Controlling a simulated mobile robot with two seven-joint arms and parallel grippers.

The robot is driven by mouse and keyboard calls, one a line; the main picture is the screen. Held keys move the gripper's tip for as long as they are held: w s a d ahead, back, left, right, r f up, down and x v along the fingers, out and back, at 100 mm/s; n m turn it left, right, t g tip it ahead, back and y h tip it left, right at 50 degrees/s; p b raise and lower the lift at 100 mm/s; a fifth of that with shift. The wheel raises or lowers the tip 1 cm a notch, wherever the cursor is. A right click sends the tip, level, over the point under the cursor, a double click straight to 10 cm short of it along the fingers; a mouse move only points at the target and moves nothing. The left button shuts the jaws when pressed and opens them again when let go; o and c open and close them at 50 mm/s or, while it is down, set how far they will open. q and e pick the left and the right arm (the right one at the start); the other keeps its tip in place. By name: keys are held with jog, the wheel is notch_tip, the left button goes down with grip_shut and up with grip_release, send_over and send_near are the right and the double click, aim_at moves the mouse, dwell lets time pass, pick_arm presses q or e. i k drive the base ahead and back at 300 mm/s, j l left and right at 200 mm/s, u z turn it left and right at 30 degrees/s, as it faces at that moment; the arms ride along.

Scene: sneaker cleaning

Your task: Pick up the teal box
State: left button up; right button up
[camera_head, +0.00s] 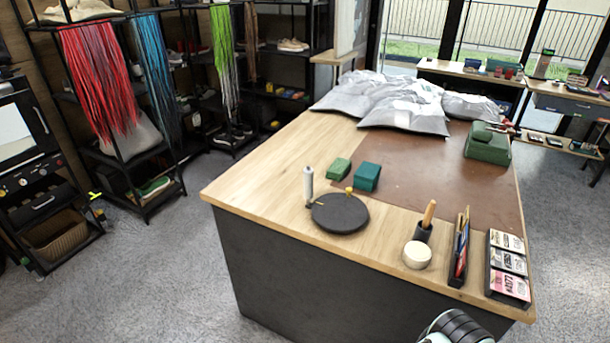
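The teal box (367,177) stands on the wooden table, at the edge of its brown mat. It is a small block, just right of a green box (339,169) and behind a round black disc. Part of an arm of mine, dark and ribbed, shows at the bottom edge right of centre. Neither gripper's fingers show, so I cannot see whether they are open or shut. Nothing touches the teal box from above.
The table (255,172) also bears the black disc (341,214), a white cylinder (308,186), a brush holder (423,232), a white round pot (417,255), a card rack (508,268), grey bags (405,108) and a green case (488,146). The table's left part is clear.

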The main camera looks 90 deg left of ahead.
aim_at(367, 174)
jog(key=u, duration=1.75)
